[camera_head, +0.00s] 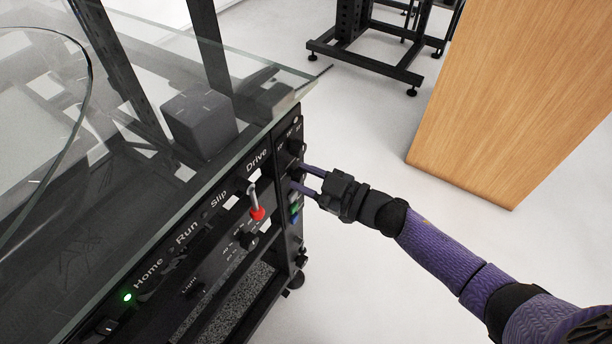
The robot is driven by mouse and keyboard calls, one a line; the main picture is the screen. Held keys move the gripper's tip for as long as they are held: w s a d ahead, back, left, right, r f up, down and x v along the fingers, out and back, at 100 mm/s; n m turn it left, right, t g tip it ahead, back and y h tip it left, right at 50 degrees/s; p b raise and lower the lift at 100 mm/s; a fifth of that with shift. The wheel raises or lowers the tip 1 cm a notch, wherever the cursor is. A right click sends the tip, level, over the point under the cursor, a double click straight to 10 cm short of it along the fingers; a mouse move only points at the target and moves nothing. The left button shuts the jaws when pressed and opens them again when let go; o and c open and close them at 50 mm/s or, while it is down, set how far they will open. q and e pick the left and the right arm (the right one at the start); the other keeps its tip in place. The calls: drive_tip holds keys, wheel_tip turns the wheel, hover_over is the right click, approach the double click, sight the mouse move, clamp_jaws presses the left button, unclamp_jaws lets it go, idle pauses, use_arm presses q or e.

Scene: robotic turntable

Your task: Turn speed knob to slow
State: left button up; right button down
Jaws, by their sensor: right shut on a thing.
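The black control panel (218,225) of the turntable runs along the glass-topped unit, with the words Home, Run, Slip and Drive on it. My right gripper (297,178) reaches in from the right to the panel's far right part. Its two fingers are shut on a small dark knob there, mostly hidden between the fingertips. Another dark knob (295,147) sits just above the fingers. One more dark knob (250,240) is lower left, beside small unreadable marks. I cannot read which knob is marked speed or its setting. My left gripper is out of view.
A red-tipped lever (257,213) stands out left of my right gripper. Green and blue buttons (295,209) lie just below the fingers. A glass top (290,90) overhangs the panel. A wooden block (520,100) stands at right, with clear floor between.

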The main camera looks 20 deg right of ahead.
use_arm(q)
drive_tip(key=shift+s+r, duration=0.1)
use_arm(e)
drive_tip(key=shift+n, duration=0.3)
drive_tip(key=shift+n+p, duration=0.4)
drive_tip(key=shift+n, duration=0.7)
drive_tip(key=n, duration=0.3)
drive_tip(key=shift+n, duration=0.4)
drive_tip(key=shift+n+h+p, duration=0.3)
drive_tip(key=shift+n, duration=0.4)
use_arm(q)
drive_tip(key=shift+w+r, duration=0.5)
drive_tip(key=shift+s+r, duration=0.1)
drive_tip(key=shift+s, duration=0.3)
use_arm(e)
drive_tip(key=shift+n, duration=0.4)
